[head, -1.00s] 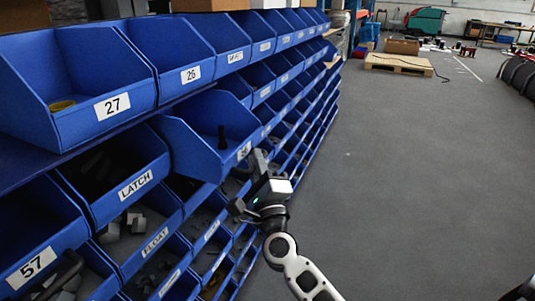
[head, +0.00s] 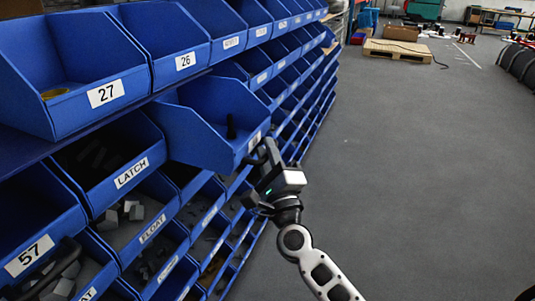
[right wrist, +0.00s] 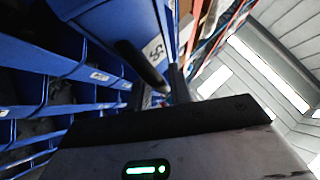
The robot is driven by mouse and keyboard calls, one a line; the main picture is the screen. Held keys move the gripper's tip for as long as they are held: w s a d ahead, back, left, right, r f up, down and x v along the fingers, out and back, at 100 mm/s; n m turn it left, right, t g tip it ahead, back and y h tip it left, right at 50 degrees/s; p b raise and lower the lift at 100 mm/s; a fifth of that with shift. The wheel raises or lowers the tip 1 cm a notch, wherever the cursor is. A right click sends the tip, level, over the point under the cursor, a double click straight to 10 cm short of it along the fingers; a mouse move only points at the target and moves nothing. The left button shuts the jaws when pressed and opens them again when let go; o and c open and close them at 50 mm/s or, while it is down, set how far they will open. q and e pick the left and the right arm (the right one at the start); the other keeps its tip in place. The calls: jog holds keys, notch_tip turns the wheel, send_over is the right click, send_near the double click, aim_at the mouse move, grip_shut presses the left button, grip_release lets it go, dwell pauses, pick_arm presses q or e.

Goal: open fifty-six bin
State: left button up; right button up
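A blue bin (head: 205,135) juts out from the second row, farther than its neighbours, with a small dark object (head: 231,126) inside. Its white label (head: 254,142) is partly covered in the head view; in the right wrist view the label (right wrist: 155,50) appears turned and is hard to read. My right gripper (head: 267,152) is at the bin's front right, its dark fingers against or just before the label face. In the right wrist view its fingers (right wrist: 170,82) stand apart near the bin's front edge; whether they clamp the wall is unclear. My left gripper is out of view.
Bins 27 (head: 105,93) and 26 (head: 186,61) sit above, LATCH (head: 131,173) and FLOAT (head: 153,229) below, and 57 (head: 29,255) lower left. Open grey floor (head: 420,180) lies to the right. A pallet (head: 397,50) stands far back.

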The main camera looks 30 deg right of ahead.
jog(key=shift+s, duration=0.1)
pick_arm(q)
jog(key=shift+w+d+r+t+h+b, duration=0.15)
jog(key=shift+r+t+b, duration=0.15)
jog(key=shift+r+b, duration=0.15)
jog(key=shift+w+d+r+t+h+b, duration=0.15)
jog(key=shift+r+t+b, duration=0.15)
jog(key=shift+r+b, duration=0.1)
pick_arm(e)
jog(key=v, duration=1.5)
jog(key=shift+s+f, duration=0.25)
jog(key=shift+s, duration=0.1)
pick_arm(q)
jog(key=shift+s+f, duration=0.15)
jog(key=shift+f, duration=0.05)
pick_arm(e)
jog(key=shift+a, duration=0.1)
